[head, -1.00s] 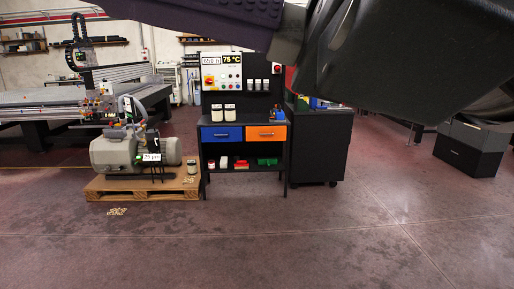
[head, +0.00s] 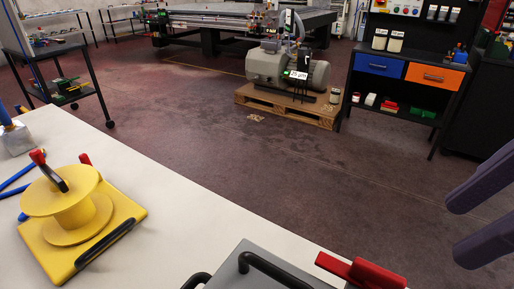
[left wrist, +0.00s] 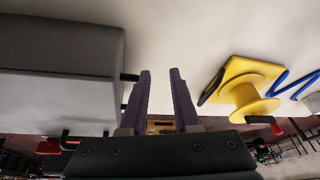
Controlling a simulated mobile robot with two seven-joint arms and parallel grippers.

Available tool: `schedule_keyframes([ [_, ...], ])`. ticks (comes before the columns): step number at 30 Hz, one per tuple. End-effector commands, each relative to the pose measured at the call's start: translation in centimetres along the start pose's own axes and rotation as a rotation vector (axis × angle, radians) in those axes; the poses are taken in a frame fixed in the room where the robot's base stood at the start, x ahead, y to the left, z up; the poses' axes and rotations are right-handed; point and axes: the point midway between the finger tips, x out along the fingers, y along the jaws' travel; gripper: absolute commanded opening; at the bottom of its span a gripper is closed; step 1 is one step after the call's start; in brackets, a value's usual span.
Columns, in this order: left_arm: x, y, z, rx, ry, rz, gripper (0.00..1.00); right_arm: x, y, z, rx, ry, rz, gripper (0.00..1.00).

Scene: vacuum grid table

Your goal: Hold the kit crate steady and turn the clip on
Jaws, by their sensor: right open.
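The kit crate looks to be the grey box (head: 232,268) at the bottom edge of the head view, with a black bar handle and only its top corner showing. A red clip (head: 365,272) sits at its right side. The crate also fills the left of the left wrist view (left wrist: 60,95), with red parts (left wrist: 50,146) below it. My right gripper (head: 456,228) is open and empty, to the right of the clip and apart from it. My left gripper (left wrist: 161,76) shows two spread fingers with nothing between them, beside the crate.
A yellow spool on a yellow plate (head: 125,212) with red levers stands on the pale table (head: 200,225) at left. Blue hoses lie beyond it. Bare table lies between spool and crate. A pump on a pallet (head: 290,106) and a workstation (head: 400,70) stand on the floor beyond.

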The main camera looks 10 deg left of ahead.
Motion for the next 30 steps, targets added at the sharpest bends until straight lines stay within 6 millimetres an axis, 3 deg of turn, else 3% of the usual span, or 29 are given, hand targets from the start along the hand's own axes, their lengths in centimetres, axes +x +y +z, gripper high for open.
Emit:
schedule_keyframes([
  [5,1.9,-1.6,-5.8,0.016,0.206,-0.088,0.3,0.0,0.0,0.0,0.0,-0.002,0.002,0.5],
  [11,2.2,-3.1,-16.6,0.125,0.617,-0.207,0.3,0.0,0.1,0.1,0.0,-0.003,0.002,0.5],
  [15,0.6,-2.0,-23.1,0.274,0.908,-0.233,0.3,0.0,0.1,0.1,0.0,-0.003,0.002,0.5],
  [18,-0.8,0.0,-26.6,0.414,1.098,-0.212,0.3,0.0,0.1,0.1,0.0,-0.003,0.003,0.5],
  [21,-2.1,2.6,-28.8,0.579,1.263,-0.156,0.3,0.0,0.1,0.1,0.0,-0.003,0.003,0.5],
  [24,-2.9,5.5,-29.6,0.764,1.392,-0.063,0.3,0.0,0.1,0.1,0.0,-0.003,0.003,0.5],
  [27,-3.0,8.1,-29.1,0.961,1.477,0.066,0.3,0.0,0.1,0.1,0.0,-0.003,0.003,0.5],
  [30,-2.4,10.0,-27.3,1.16,1.508,0.231,0.3,0.0,0.1,0.1,0.0,-0.003,0.003,0.5],
])
